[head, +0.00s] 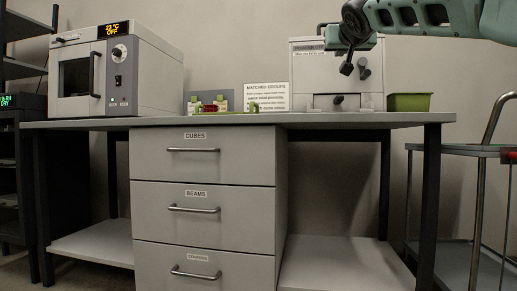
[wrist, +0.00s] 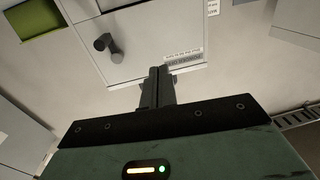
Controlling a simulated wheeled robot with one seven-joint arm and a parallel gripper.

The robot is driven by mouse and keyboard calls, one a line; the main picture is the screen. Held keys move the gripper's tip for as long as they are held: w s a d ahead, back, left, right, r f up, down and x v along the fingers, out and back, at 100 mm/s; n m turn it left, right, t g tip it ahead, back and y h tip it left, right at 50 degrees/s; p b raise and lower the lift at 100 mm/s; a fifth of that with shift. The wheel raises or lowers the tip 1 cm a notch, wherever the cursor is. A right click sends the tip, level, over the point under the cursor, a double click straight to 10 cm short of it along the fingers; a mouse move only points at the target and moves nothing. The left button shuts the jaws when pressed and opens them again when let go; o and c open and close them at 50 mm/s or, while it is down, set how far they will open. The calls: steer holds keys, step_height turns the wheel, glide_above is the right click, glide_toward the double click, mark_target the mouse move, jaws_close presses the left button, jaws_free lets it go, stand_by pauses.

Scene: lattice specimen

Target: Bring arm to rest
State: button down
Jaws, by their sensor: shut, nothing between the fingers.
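My arm (head: 420,14) reaches in from the upper right of the head view, green with dark joints. My gripper (head: 347,68) hangs at its end, in front of the upper part of the white machine (head: 310,75) on the workbench. In the wrist view my gripper (wrist: 157,72) has its two dark fingers together, with nothing between them. The machine's front panel with a dark knob (wrist: 105,42) and a printed label shows beyond the fingers. I cannot tell the exact gap between gripper and machine.
The workbench (head: 410,119) has drawers labelled CUBES, BEAMS and a third. On it stand an oven (head: 150,80) reading OFF, small coloured items (head: 212,105), a MATCHED GROUPS sign (head: 267,96) and a green bin (head: 409,102). A cart (head: 460,150) stands at right.

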steer(key=s+a+f+n+g+y+p, duration=0.3)
steer(key=a+f+g+p, duration=0.3)
steer(key=f, duration=0.6)
steer(key=s+a+f+n+g+y+p, duration=0.15)
steer(key=s+a+f+g+p, duration=0.45)
steer(key=s+f, duration=0.65)
steer(key=s+d+f+n+g+h+p, duration=0.1)
steer(key=s+f+g+p, duration=0.2)
steer(key=s, duration=0.7)
steer(key=s+d+f+n+g+p, duration=0.1)
steer(key=s+d+f+n+p, duration=0.15)
steer(key=s+f, duration=0.45)
steer(key=s+d+f+n+g+h+p, duration=0.15)
steer(key=s+p, duration=0.25)
steer(key=s, duration=0.8)
step_height(320, 180, up, 37)
steer(key=s+p, duration=0.1)
steer(key=p, duration=3.6)
steer(key=shift+a+m+g+p, duration=0.25)
steer(key=shift+m+g+p, duration=0.1)
steer(key=shift+m, duration=0.1)
steer(key=shift+r, duration=0.1)
